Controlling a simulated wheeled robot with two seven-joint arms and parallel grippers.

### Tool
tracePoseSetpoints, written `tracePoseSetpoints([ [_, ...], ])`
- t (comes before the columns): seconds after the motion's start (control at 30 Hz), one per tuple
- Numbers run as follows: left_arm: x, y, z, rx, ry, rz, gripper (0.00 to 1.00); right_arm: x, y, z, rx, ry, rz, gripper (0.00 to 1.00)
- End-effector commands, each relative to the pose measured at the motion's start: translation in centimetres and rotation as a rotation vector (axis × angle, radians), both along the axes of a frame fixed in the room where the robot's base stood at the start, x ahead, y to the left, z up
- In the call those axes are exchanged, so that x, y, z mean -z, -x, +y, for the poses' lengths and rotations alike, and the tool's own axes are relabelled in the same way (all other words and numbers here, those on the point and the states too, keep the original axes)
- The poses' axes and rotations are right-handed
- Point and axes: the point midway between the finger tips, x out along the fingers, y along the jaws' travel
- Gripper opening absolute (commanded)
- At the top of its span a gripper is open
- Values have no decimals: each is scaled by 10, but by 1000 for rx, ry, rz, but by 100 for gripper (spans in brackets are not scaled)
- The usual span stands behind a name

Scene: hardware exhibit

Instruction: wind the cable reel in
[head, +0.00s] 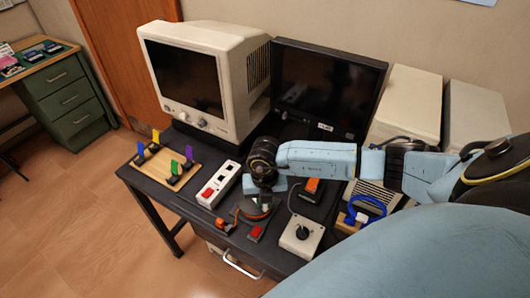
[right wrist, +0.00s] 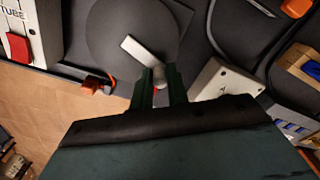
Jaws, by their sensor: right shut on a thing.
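The cable reel (head: 250,214) lies on the dark table, partly hidden under my right arm. In the right wrist view the reel is a dark round disc (right wrist: 112,32). A pale flat crank arm (right wrist: 143,54) on it ends in a grey knob (right wrist: 163,75). My right gripper (right wrist: 162,88) is shut on the crank knob; it points down over the reel in the head view (head: 264,186). An orange plug (head: 222,225) with cable lies left of the reel, also in the right wrist view (right wrist: 92,86). My left gripper is not in view.
A white box with red switch (head: 216,188) stands left of the reel. A joystick box (head: 302,238) and a blue cable coil (head: 367,208) are to the right. A red piece (head: 256,233) lies near the table's front. A monitor (head: 205,75) and dark screen (head: 325,85) stand behind.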

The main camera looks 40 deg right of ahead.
Motion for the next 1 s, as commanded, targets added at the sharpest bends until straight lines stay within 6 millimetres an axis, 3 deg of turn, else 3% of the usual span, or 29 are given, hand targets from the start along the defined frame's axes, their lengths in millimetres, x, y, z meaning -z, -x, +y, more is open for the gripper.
tracePoseSetpoints([
  [0.03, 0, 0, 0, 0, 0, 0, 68, -1, -2, 0, 1, -1, -4, 17],
  [0.2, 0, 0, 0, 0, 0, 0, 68, -1, -1, 0, 0, -1, -3, 38],
  [0.57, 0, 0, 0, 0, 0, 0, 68, -6, -1, 0, -2, -1, -3, 38],
  [0.67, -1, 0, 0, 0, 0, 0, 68, -19, -1, 0, -3, 0, -5, 38],
  [1.0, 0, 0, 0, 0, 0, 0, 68, -95, -2, 0, -2, 0, -7, 38],
])
